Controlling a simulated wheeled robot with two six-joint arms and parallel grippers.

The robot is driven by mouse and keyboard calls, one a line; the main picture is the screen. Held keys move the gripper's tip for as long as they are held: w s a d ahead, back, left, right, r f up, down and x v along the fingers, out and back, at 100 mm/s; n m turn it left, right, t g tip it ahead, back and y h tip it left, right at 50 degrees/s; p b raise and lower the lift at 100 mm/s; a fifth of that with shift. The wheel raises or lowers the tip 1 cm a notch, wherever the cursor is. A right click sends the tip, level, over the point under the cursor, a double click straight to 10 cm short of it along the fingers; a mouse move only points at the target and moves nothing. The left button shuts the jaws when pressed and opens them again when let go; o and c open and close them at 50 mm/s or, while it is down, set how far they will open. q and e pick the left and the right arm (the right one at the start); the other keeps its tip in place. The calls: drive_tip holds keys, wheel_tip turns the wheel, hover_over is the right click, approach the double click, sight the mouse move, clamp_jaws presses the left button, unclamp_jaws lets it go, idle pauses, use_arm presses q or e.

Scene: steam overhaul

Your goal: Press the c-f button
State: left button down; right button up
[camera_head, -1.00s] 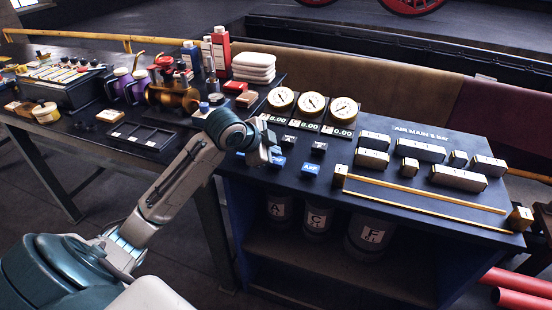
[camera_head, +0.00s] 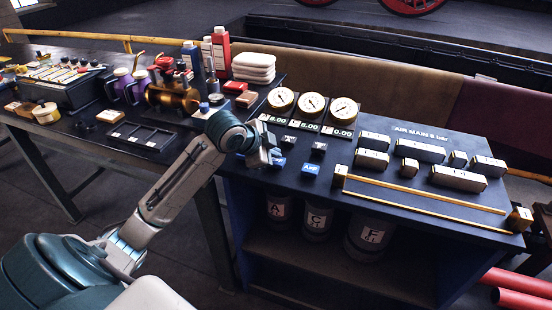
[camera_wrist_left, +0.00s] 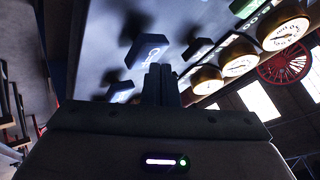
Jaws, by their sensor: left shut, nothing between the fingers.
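The control panel (camera_head: 400,202) has a small cluster of push blocks below the gauges. Two dark blocks (camera_head: 319,147) stand behind, and two blue blocks (camera_head: 311,169) stand in front. Their lettering is too small to read in the head view, so I cannot tell for sure which one is c-f. In the left wrist view, a dark block with blurred pale lettering (camera_wrist_left: 148,52) is close in front of my fingertips. My left gripper (camera_head: 274,157) is shut and empty over the left side of the cluster, and it also shows in the wrist view (camera_wrist_left: 160,82). Contact cannot be made out. My right gripper is out of view.
Three round gauges (camera_head: 311,104) with number displays stand behind the blocks. Several metal blocks (camera_head: 458,178) and brass rods (camera_head: 425,195) lie to the right. Labelled cylinders (camera_head: 318,217) stand on the shelf below. A brass device (camera_head: 172,99) and bottles (camera_head: 221,50) are on the left table.

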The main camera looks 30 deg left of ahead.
use_arm(q)
drive_tip(key=shift+f, duration=0.2)
drive_tip(key=shift+f, duration=0.25)
idle(0.5)
drive_tip(key=shift+r, duration=0.1)
drive_tip(key=shift+r+p, duration=0.55)
drive_tip(key=shift+p, duration=0.4)
wheel_tip(320, 180, up, 6)
drive_tip(key=p, duration=0.6)
